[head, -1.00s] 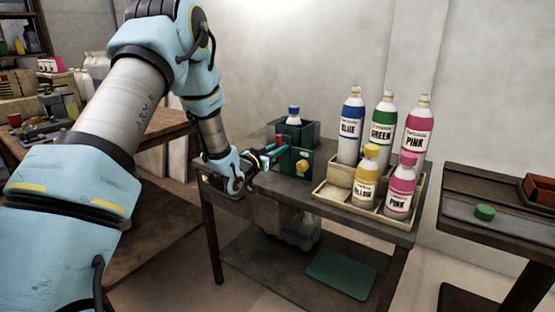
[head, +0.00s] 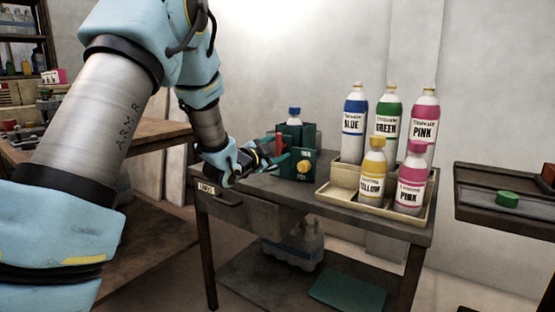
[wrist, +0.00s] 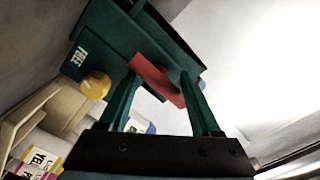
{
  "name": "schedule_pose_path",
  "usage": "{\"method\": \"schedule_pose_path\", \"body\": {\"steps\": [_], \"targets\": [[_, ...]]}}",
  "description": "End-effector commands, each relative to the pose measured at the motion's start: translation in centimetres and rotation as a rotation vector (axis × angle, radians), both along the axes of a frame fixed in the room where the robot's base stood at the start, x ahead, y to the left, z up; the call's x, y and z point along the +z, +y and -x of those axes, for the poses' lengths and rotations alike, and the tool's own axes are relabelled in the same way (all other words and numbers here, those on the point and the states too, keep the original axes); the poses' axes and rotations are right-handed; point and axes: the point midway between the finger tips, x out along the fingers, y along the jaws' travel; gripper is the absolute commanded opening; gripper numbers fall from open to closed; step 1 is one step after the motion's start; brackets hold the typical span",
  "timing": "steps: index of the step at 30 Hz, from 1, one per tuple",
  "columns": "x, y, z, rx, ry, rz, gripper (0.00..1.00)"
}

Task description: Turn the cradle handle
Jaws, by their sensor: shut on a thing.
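The cradle is a dark green box (head: 309,137) at the back left of the grey table, with a yellow knob (head: 303,167) on its front. A bottle with a blue cap (head: 294,111) stands upright in it. The red handle (head: 279,143) is at the cradle's left side and also shows in the wrist view (wrist: 155,77), tilted between the fingers. My gripper (head: 282,161) reaches in from the left, its green fingers shut on the red handle. In the wrist view, the cradle (wrist: 108,42) and knob (wrist: 95,84) lie just beyond my gripper (wrist: 160,92).
A beige tiered tray (head: 345,185) with several labelled bottles stands right of the cradle. A drawer (head: 240,214) is in the table front below my gripper.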

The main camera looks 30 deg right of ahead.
Motion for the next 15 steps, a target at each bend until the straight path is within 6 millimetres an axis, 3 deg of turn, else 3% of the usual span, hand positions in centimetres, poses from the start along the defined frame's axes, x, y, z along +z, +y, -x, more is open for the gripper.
{"method": "schedule_pose_path", "body": {"steps": [15], "targets": [[0.09, -0.04, 0.01, -0.003, -0.105, -0.059, 0.20]]}}
